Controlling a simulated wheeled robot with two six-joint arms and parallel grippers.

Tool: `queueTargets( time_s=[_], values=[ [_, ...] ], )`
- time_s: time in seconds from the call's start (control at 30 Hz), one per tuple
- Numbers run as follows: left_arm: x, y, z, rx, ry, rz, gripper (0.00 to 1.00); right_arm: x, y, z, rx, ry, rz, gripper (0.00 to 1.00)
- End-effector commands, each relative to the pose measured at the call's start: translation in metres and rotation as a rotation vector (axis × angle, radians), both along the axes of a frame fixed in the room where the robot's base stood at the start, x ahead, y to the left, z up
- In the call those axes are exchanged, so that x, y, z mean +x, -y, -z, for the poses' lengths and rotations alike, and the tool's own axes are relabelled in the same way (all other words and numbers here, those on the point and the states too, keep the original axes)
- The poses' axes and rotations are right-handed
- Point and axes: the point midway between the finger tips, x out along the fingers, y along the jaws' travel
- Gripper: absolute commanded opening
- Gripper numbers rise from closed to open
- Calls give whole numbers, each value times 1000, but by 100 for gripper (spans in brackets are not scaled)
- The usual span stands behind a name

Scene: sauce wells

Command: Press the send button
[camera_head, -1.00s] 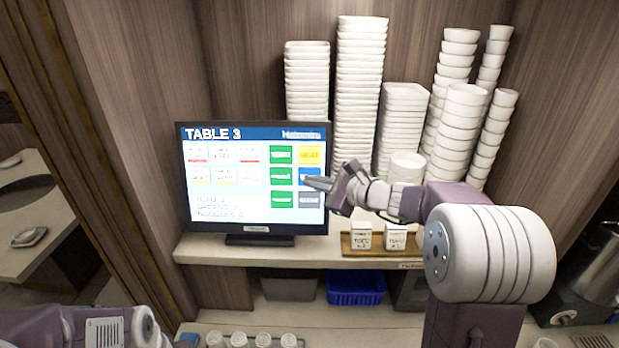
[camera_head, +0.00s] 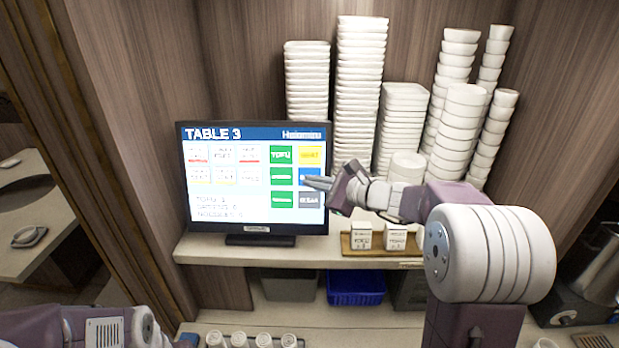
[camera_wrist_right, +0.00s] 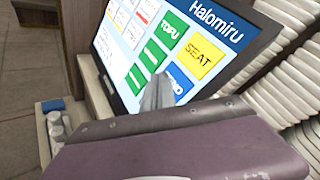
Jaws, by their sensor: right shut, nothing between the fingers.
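The order screen (camera_head: 235,205) stands on the shelf and reads TABLE 3 on its blue header. A blue button (camera_head: 303,172), likely the send button, sits in its right column, between the yellow SEAT button (camera_head: 310,155) and a grey CLEAR button (camera_head: 311,200). My right gripper (camera_head: 307,182) is shut and empty, its tip over the blue button's lower part. In the right wrist view the fingers (camera_wrist_right: 158,92) overlap the left part of the blue button (camera_wrist_right: 181,79) and hide its label. I cannot tell whether the tip touches the glass. My left gripper is out of view.
Tall stacks of white dishes (camera_head: 361,90) and bowls (camera_head: 462,120) stand right of the screen. A small wooden tray (camera_head: 375,252) with two labelled containers sits on the shelf below my right forearm. A blue bin (camera_head: 356,288) is under the shelf.

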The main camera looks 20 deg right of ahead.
Motion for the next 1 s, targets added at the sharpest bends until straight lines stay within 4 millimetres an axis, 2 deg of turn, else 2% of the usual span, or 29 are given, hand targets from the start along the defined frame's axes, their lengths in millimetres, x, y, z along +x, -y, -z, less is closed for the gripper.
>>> queueTargets(
  time_s=[1.0],
  values=[
    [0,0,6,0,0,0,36,11,3,4,0,0,0,0]
  ],
)
